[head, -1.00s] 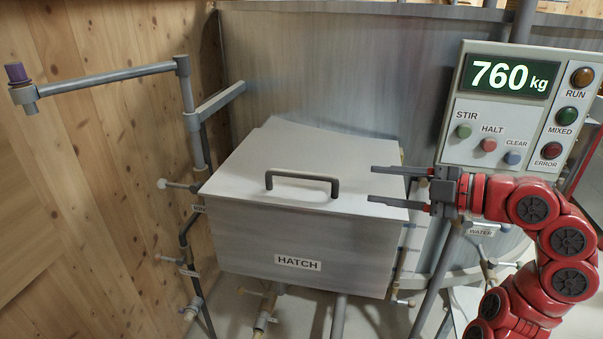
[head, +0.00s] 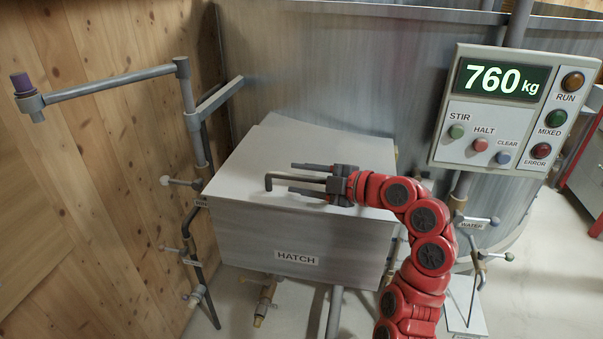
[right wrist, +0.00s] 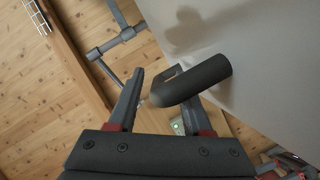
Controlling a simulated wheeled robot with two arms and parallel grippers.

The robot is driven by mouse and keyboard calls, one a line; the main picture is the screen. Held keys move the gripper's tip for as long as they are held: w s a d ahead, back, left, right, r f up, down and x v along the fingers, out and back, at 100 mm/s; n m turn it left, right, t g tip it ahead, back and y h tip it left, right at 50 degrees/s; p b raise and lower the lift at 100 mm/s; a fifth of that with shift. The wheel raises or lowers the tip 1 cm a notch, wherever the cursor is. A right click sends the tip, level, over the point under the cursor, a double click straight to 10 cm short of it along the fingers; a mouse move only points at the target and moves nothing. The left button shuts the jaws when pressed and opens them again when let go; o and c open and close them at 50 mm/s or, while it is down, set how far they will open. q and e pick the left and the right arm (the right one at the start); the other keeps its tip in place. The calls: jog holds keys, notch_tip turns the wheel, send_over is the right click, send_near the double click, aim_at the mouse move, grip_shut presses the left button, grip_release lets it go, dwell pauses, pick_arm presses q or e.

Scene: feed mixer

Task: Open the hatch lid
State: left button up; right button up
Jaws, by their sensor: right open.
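The hatch lid (head: 290,150) is a flat grey plate lying closed on the box labelled HATCH (head: 340,245). Its dark bar handle (head: 283,177) stands on the lid; its left end shows, the rest is partly covered by my right gripper. My right gripper (head: 292,178) is open above the lid, with one finger on either side of the handle in the picture. In the right wrist view the handle (right wrist: 205,80) rises from the pale lid (right wrist: 265,60) and crosses in front of the right finger. Whether the fingers touch it, I cannot tell. My left gripper is not in view.
A control panel (head: 470,150) reading 760 kg stands at right. A large metal tank (head: 330,80) is behind the box. A pipe arm (head: 110,88) and several small valves are at left by the wooden wall (head: 90,200).

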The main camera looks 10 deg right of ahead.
grip_shut()
dwell(0.3)
dwell(1.2)
